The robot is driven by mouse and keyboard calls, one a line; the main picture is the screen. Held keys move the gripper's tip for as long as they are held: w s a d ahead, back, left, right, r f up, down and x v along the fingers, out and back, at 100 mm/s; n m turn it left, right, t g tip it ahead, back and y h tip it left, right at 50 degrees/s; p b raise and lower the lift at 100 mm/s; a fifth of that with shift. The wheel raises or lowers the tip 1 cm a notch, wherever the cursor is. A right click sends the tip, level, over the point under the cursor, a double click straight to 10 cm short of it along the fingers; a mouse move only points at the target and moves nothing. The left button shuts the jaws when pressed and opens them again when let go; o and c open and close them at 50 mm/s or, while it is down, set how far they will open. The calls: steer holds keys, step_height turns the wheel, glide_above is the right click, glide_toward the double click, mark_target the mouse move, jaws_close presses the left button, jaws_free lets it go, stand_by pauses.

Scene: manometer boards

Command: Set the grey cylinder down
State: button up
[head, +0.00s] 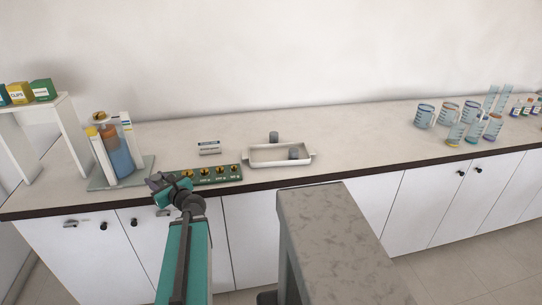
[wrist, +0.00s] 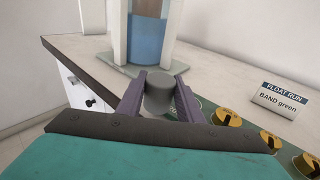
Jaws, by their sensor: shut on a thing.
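My gripper (wrist: 159,98) is shut on a grey cylinder (wrist: 160,92), which stands upright between the two fingers in the wrist view. In the head view my gripper (head: 166,186) is at the front edge of the bench, by the left end of the green board with yellow knobs (head: 222,179). The held cylinder is hard to make out there. Two other grey cylinders show in the head view: one (head: 274,136) behind the white tray and one (head: 294,153) in the tray (head: 262,161). The gap under the held cylinder is hidden.
A stand with a blue-filled column (head: 121,163) is at the left; its base lies beyond my gripper. A card reading "FLOAT RUN, BAND green" (wrist: 280,100) stands behind the board. A grey-topped table (head: 330,235) is at front centre. Beakers (head: 425,115) stand far right; bench between is clear.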

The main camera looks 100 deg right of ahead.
steer(key=s+d+m+g+h, duration=0.1)
steer(key=s+g, duration=0.1)
steer(key=s, duration=0.5)
steer(key=s+d+r+m+g+h+p, duration=0.1)
steer(key=s+m+g, duration=0.1)
steer(key=s, duration=0.5)
steer(key=s+m+g+p, duration=0.1)
steer(key=s+g, duration=0.1)
steer(key=s, duration=0.5)
steer(key=shift+d+r+m+h, duration=0.3)
steer(key=shift+d+r+h, duration=0.05)
steer(key=shift+d+h, duration=0.05)
steer(key=s+a+m+g, duration=0.1)
steer(key=s+m+g, duration=0.1)
steer(key=s, duration=0.7)
steer(key=s+a+r+m+g+p, duration=0.1)
steer(key=s+a+m+g, duration=0.1)
steer(key=s, duration=0.7)
steer(key=shift+s+g+p, duration=0.3)
steer(key=shift+s+g, duration=0.05)
steer(key=shift+g, duration=0.35)
steer(key=shift+w, duration=0.1)
